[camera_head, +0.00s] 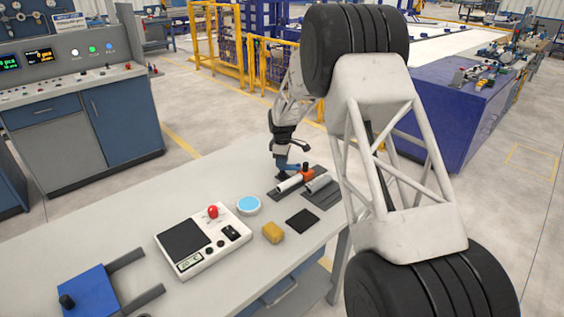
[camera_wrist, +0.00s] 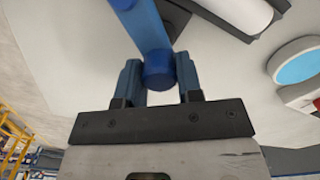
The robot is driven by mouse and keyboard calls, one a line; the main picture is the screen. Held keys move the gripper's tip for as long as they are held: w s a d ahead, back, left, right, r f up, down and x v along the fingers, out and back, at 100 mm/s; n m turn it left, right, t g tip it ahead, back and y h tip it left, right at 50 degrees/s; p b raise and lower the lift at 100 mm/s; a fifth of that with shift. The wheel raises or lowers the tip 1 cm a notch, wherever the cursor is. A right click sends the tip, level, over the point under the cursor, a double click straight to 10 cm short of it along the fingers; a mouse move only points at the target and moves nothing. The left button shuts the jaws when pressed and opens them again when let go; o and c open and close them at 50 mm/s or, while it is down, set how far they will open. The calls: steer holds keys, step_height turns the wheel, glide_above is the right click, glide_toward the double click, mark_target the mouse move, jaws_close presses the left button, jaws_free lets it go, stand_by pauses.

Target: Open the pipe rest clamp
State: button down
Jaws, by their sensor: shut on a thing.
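My gripper (camera_head: 281,160) is low over the far end of the worktable, beside the pipe rest. In the wrist view its two blue fingers (camera_wrist: 160,82) are closed around the rounded end of a blue clamp lever (camera_wrist: 145,25). The lever also shows in the head view as a small blue piece (camera_head: 294,166) next to the gripper. A white pipe (camera_head: 289,183) lies on the dark pipe rest (camera_head: 276,195), and it also shows at the top of the wrist view (camera_wrist: 240,12). An orange-red part (camera_head: 307,173) sits by the pipe. The lever's hinge is not clear.
A light grey pipe piece (camera_head: 319,183) lies on a dark plate to the right.

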steer(key=n, duration=0.4)
steer(key=shift+n, duration=0.4)
steer(key=shift+s+n, duration=0.1)
steer(key=shift+n, duration=1.9)
steer(key=c, duration=0.8)
jaws_free()
steer(key=shift+r, duration=0.1)
steer(key=shift+r, duration=3.8)
